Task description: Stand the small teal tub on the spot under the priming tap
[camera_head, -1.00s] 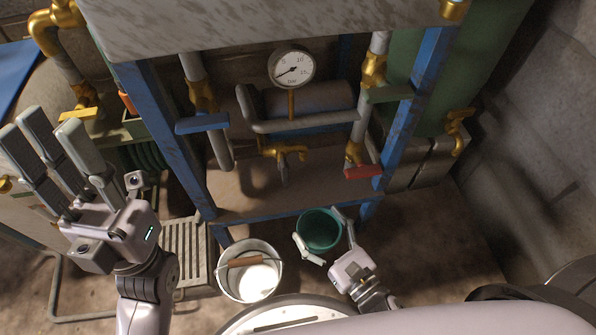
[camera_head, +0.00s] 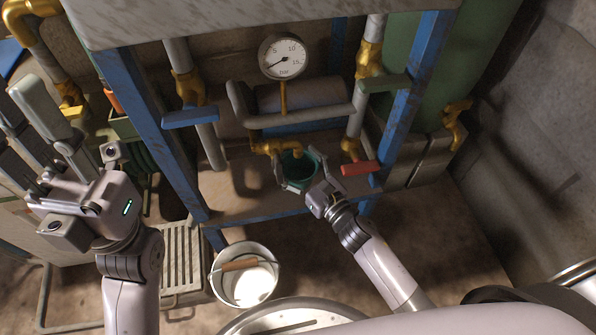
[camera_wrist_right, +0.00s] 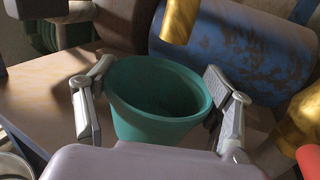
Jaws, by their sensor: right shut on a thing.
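The small teal tub (camera_head: 297,168) is upright and empty, below and close to the brass priming tap (camera_head: 277,147) inside the blue frame. My right gripper (camera_head: 296,176) is shut on the tub, a finger on each side of it. In the right wrist view the tub (camera_wrist_right: 160,101) sits between the two fingers, with a brass spout end (camera_wrist_right: 180,20) just above and beyond its rim. I cannot tell whether its base touches the shelf (camera_head: 240,195). The spot itself is hidden. My left gripper (camera_head: 40,125) is raised at the left, empty, with its fingers spread.
A white bucket (camera_head: 244,290) with a wooden handle stands on the floor in front. A slatted grate (camera_head: 182,255) lies left of it. A red-handled valve (camera_head: 361,168) is close right of the tub. A blue-handled valve (camera_head: 190,117) and pressure gauge (camera_head: 283,56) are above.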

